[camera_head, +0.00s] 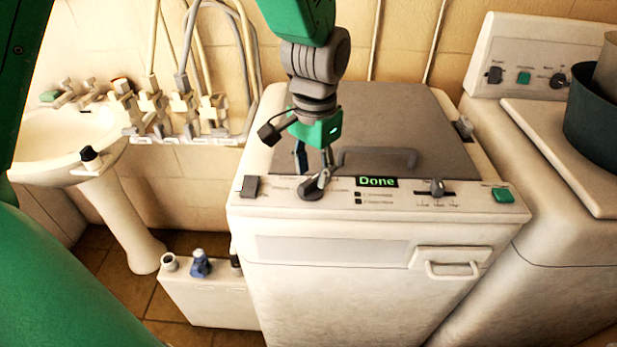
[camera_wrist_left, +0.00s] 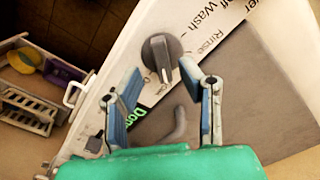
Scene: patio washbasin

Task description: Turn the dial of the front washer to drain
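The front washer (camera_head: 330,290) is a white top-loader with a grey lid and a lit green "Done" display (camera_head: 377,182). Its dark round dial (camera_head: 312,189) is at the left of the top panel. In the left wrist view, the dial (camera_wrist_left: 161,58) shows a raised ridge beside printed labels, with "Wash" and "Rinse" legible. Which label the ridge marks is unclear. My left gripper (camera_head: 313,172) hangs over the dial from above. In the wrist view its fingers (camera_wrist_left: 158,70) are spread, with the dial beyond and between their tips; contact cannot be told. My right gripper is not in view.
A grey lid handle (camera_head: 377,158) is just right of the gripper. A slider (camera_head: 437,188) and green button (camera_head: 503,195) are on the panel's right. A second washer (camera_head: 560,150) with a dark pot stands right, and a sink (camera_head: 70,140) with taps left.

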